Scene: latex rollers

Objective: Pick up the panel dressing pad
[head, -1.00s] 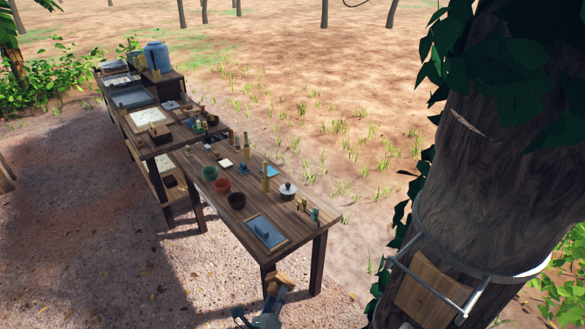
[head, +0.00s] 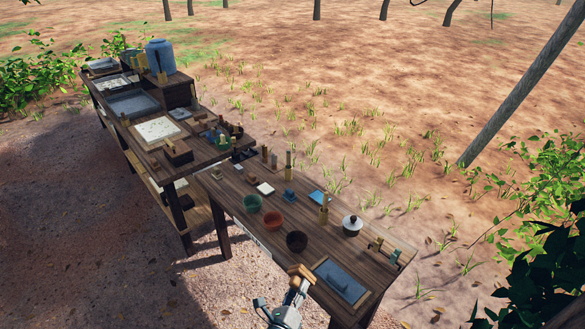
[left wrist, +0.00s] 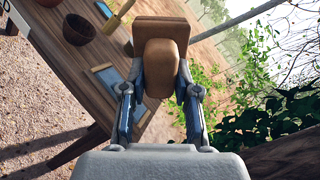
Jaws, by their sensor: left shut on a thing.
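The panel dressing pad, by its look a tan-orange block with a rounded grip, (head: 300,271) is in my left gripper (head: 297,283), in front of the near edge of the table. In the left wrist view my left gripper (left wrist: 160,80) has its two fingers on either side of the rounded part of the pad (left wrist: 161,33). The pad is clear of the tabletop. My right gripper is in neither view.
The near wooden table (head: 236,194) holds a green bowl (head: 252,203), a red bowl (head: 273,220), a dark bowl (head: 297,241), a lidded white pot (head: 352,225) and a framed blue-grey panel (head: 341,282). A second table with trays and a blue container (head: 160,55) stands behind. Open ground lies right.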

